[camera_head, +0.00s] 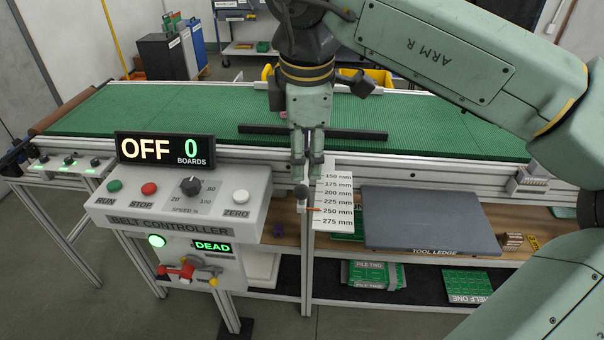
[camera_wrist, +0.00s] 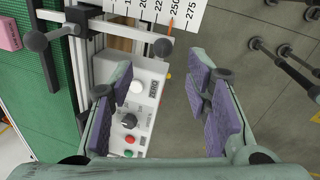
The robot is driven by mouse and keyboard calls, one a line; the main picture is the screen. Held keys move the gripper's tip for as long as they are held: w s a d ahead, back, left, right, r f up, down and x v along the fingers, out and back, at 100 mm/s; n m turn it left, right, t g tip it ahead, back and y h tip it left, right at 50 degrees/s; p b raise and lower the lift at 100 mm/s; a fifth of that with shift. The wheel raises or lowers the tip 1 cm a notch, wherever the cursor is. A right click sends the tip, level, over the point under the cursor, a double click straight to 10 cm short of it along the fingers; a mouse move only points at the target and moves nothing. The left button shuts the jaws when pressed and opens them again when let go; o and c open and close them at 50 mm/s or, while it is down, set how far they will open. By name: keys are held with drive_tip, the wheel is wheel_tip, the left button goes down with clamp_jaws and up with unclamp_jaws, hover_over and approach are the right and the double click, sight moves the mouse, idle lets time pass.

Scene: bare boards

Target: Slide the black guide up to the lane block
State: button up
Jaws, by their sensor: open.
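The black guide (camera_head: 350,133) is a long bar lying along the green belt, behind my gripper in the head view. It also shows at the left of the wrist view (camera_wrist: 46,62). A grey rod with dark ball knobs runs out from the guide side; its near knob (camera_head: 301,191) (camera_wrist: 166,46) is just beyond my fingertips. My gripper (camera_head: 307,170) (camera_wrist: 163,76) is open and empty, pointing down in front of the belt. A pink block with lettering (camera_wrist: 9,35) sits on the belt, apart from the guide; I cannot read whether it is the lane block.
A white millimetre scale (camera_head: 333,200) hangs beside the knob, with an orange pointer near 250 mm. The belt controller (camera_head: 175,215) stands left, showing OFF, 0 boards and DEAD. A grey plate (camera_head: 430,220) lies right on the tool ledge. Green belt (camera_head: 150,105) is clear at left.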

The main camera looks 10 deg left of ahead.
sight(302, 186)
drive_tip(key=f, duration=0.3)
drive_tip(key=w+f+p, duration=0.1)
drive_tip(key=f, duration=0.2)
drive_tip(key=f+p, duration=0.1)
drive_tip(key=f, duration=0.3)
drive_tip(key=shift+w+a+f, duration=0.1)
drive_tip(key=shift+w+a, duration=0.1)
drive_tip(key=shift+a, duration=0.1)
drive_tip(key=shift+c, duration=0.6)
clamp_jaws()
drive_tip(key=shift+w, duration=0.1)
